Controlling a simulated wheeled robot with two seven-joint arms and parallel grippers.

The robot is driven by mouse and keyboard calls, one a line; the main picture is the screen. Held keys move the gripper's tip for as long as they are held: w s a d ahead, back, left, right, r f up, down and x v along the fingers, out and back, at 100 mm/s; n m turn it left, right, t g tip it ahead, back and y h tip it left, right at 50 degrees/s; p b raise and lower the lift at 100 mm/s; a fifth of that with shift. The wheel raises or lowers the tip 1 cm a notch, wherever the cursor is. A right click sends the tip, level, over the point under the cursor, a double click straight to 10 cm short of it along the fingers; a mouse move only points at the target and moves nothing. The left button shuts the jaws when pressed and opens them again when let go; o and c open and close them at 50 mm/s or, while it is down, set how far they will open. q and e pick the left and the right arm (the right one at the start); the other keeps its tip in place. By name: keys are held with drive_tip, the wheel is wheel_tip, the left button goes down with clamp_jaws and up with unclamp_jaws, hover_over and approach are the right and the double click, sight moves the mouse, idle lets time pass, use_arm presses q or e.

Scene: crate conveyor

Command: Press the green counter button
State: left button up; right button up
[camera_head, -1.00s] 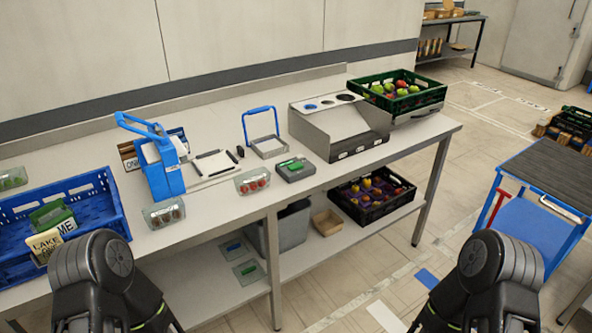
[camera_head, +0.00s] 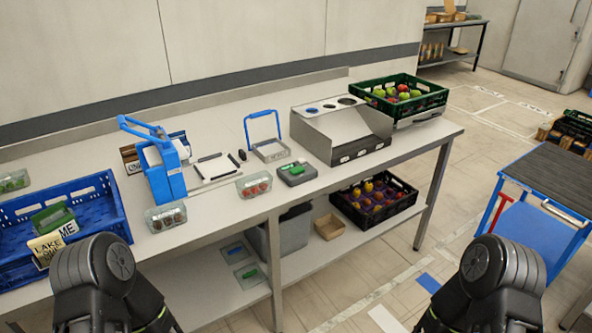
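A small dark grey box (camera_head: 297,178) with a green button (camera_head: 297,169) on its top sits near the front edge of the metal table (camera_head: 225,213). It stands between the blue-handled metal device and the steel chute unit. Nothing touches the button. Only dark upper parts of my two arms show, at the bottom left and bottom right of the head view. Both grippers are out of view.
Clear punnets of red fruit (camera_head: 254,185) and dark fruit (camera_head: 166,217) lie left of the box. A blue crate (camera_head: 103,213) is at the left, a steel chute unit (camera_head: 345,135) and green crate (camera_head: 420,101) at the right. A blue cart (camera_head: 540,225) stands at right.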

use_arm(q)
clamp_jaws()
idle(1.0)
